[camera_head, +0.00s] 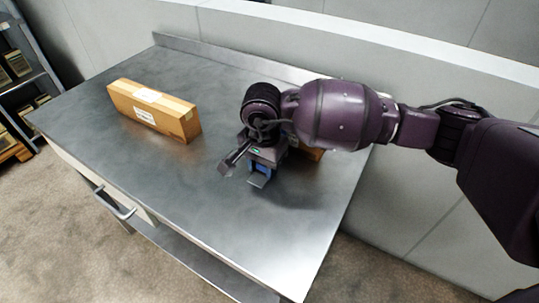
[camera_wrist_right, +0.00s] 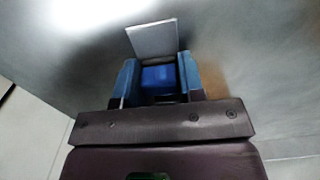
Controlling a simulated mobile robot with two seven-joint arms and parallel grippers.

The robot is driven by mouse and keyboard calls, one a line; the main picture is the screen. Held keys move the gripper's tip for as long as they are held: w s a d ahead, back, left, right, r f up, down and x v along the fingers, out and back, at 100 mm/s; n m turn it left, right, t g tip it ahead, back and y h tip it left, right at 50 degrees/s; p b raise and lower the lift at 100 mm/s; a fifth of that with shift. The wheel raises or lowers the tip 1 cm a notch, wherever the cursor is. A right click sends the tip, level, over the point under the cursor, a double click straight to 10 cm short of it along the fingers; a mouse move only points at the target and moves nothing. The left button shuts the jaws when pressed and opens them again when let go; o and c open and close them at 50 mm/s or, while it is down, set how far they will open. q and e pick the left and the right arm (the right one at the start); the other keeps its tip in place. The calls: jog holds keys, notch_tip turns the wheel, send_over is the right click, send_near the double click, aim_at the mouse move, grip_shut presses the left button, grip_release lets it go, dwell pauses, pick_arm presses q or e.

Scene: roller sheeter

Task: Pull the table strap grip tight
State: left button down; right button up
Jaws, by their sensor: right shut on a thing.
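My right gripper (camera_head: 260,172) is low over the metal table (camera_head: 200,182), right of its middle. In the right wrist view the gripper (camera_wrist_right: 158,82) has one finger on each side of a blue piece (camera_wrist_right: 158,77). It is shut on this piece, which seems to be the strap grip. No strap can be clearly made out. My left gripper is not in view.
A long cardboard box (camera_head: 153,109) stands on the left of the table. Another cardboard box (camera_head: 308,152) is mostly hidden behind my right gripper. A low wall (camera_head: 430,70) runs behind the table. Shelves (camera_head: 20,75) stand at the far left. The table's front is clear.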

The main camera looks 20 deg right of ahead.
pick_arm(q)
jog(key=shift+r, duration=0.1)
pick_arm(e)
jog(key=shift+s+a, duration=0.5)
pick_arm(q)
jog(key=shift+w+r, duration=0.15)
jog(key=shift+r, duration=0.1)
pick_arm(e)
jog(key=shift+s+a, duration=0.4)
jog(key=o, duration=0.9)
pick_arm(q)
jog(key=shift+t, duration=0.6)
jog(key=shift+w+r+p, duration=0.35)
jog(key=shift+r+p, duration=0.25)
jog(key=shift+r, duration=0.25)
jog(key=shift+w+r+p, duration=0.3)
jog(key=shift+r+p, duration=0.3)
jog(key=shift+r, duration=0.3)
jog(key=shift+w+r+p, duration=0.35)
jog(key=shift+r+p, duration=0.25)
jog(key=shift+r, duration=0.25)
pick_arm(e)
jog(key=shift+r, duration=4.05)
jog(key=shift+f, duration=0.1)
